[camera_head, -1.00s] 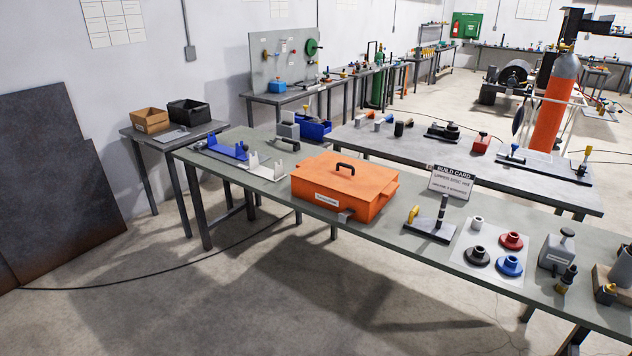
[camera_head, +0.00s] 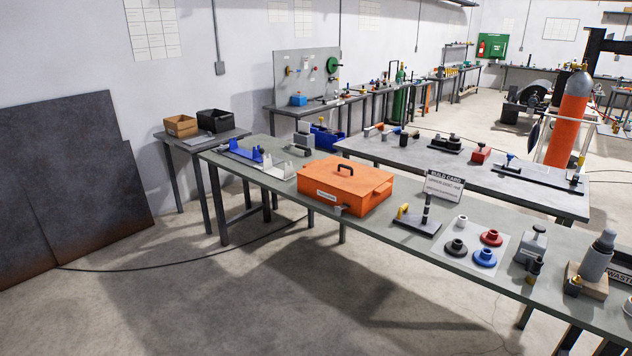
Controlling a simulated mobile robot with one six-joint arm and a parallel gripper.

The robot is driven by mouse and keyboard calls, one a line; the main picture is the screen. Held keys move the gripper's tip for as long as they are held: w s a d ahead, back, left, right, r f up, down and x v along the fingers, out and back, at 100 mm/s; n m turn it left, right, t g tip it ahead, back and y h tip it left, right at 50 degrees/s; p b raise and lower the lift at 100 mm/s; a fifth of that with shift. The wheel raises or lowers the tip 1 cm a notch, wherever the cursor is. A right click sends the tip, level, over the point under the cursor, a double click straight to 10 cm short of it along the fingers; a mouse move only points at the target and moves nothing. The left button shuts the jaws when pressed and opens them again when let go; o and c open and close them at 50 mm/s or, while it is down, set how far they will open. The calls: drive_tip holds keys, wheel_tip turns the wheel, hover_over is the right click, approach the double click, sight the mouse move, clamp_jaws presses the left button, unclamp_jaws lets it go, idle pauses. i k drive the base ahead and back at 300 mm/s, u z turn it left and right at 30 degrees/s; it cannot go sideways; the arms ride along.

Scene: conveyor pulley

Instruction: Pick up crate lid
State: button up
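The orange crate (camera_head: 325,196) stands on the long grey-green workbench, left of the build card. Its orange lid (camera_head: 366,178) lies on top and has a dark arched handle (camera_head: 345,168) near its middle. The lid looks closed on the crate. A metal latch shows low on the near side. My gripper does not show in this view, so its distance from the lid cannot be told.
The workbench (camera_head: 407,238) also bears a build card (camera_head: 444,186), a dark stand (camera_head: 421,220), several coloured flanged parts (camera_head: 485,257) and blue and white brackets (camera_head: 246,151). A side table (camera_head: 202,140) with two bins stands at the left. The floor in front is open.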

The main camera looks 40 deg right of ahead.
sight(354, 178)
drive_tip(key=u, duration=0.05)
drive_tip(key=k, duration=0.4)
drive_tip(key=u, duration=0.7)
drive_tip(key=i, duration=1.6)
drive_tip(key=z, duration=0.35)
drive_tip(key=i, duration=0.7)
drive_tip(key=z, duration=1)
drive_tip(key=i, duration=0.85)
drive_tip(key=z, duration=0.2)
